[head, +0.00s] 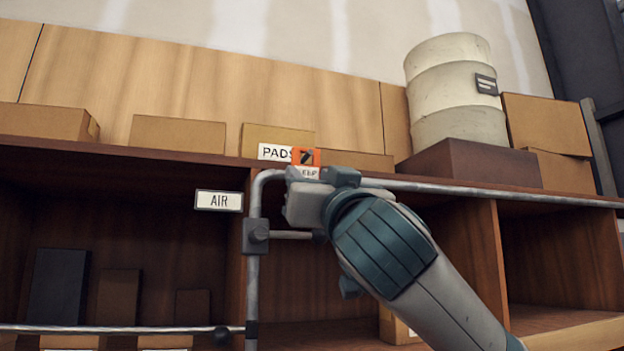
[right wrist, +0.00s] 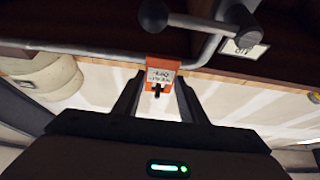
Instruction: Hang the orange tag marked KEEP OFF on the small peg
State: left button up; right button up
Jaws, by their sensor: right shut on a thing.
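The orange tag (head: 306,158) has a black mark and a white panel, with part of its lettering showing in the head view. In the right wrist view the tag (right wrist: 161,70) shows upside down between the fingertips, its text too small to read surely. My right gripper (head: 318,180) is shut on it, in front of the upper pipe. The small peg (head: 290,235) sticks out sideways from a clamp on the upright pipe, below the tag. Its knobbed end (right wrist: 153,20) shows in the right wrist view, apart from the tag. My arm hides part of the peg's surroundings. My left gripper is out of view.
A grey pipe (head: 450,187) runs along the shelf front and bends down at the left. An AIR label (head: 218,201) is left of the clamp (head: 256,236). A PADS box (head: 277,138), other cartons and a pale drum (head: 456,90) stand on top. A lower rail (head: 110,329) crosses the left.

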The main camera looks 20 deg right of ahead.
jog(key=o, duration=1.2)
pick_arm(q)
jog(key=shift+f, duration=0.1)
pick_arm(e)
jog(key=shift+s+f, duration=0.1)
jog(key=shift+s+f+b, duration=0.3)
jog(key=shift+s+b, duration=0.2)
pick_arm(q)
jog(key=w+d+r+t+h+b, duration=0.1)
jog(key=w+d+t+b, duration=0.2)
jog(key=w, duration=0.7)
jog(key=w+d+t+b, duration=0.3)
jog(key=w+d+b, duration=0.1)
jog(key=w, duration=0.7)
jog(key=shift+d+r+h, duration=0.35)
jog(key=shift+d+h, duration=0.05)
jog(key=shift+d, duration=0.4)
pick_arm(e)
jog(key=v, duration=1.6)
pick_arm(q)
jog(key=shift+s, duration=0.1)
